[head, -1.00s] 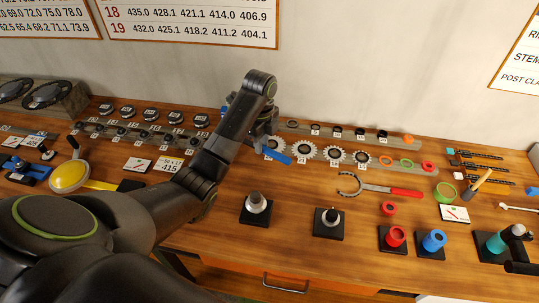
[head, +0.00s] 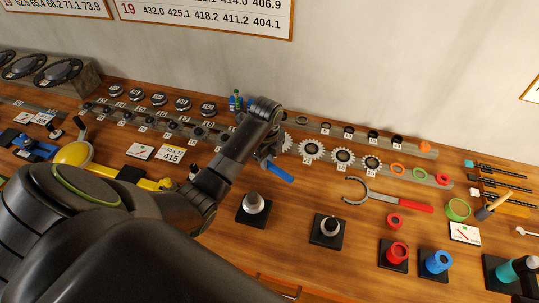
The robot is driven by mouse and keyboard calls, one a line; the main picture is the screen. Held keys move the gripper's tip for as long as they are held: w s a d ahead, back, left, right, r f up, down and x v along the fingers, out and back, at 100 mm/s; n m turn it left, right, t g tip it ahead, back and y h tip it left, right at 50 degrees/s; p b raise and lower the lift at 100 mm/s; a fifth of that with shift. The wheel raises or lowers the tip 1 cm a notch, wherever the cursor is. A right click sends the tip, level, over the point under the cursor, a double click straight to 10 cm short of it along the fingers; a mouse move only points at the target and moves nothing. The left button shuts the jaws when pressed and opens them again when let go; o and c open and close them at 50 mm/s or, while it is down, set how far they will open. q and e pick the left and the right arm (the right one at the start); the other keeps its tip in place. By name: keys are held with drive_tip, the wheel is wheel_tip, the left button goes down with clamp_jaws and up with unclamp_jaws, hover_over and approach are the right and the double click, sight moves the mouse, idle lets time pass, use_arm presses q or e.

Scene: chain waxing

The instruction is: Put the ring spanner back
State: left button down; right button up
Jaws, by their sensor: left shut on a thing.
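My left gripper (head: 268,154) is shut on a blue-handled tool (head: 280,172), which looks like the ring spanner. The blue handle sticks out to the lower right of the jaws, just in front of the row of toothed cogs (head: 311,150). The jaws and my arm hide the rest of the tool, so its ring end does not show. I cannot tell whether the tool touches the bench (head: 300,195).
A red-handled hook spanner (head: 405,204) lies to the right. Two studs on black bases (head: 253,206) (head: 326,231) stand in front. Red and blue cups (head: 397,253) (head: 437,262) stand front right. A yellow-handled tool (head: 76,154) lies left. Bare bench shows between the cogs and the studs.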

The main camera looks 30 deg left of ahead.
use_arm(q)
drive_tip(key=shift+w+d, duration=0.1)
drive_tip(key=shift+w, duration=0.1)
drive_tip(key=shift+s+f, duration=0.15)
drive_tip(key=shift+s, duration=0.25)
drive_tip(key=shift+f, duration=0.3)
drive_tip(key=shift+w+f, duration=0.1)
drive_tip(key=c, duration=1.3)
unclamp_jaws()
use_arm(e)
drive_tip(key=shift+s, duration=0.35)
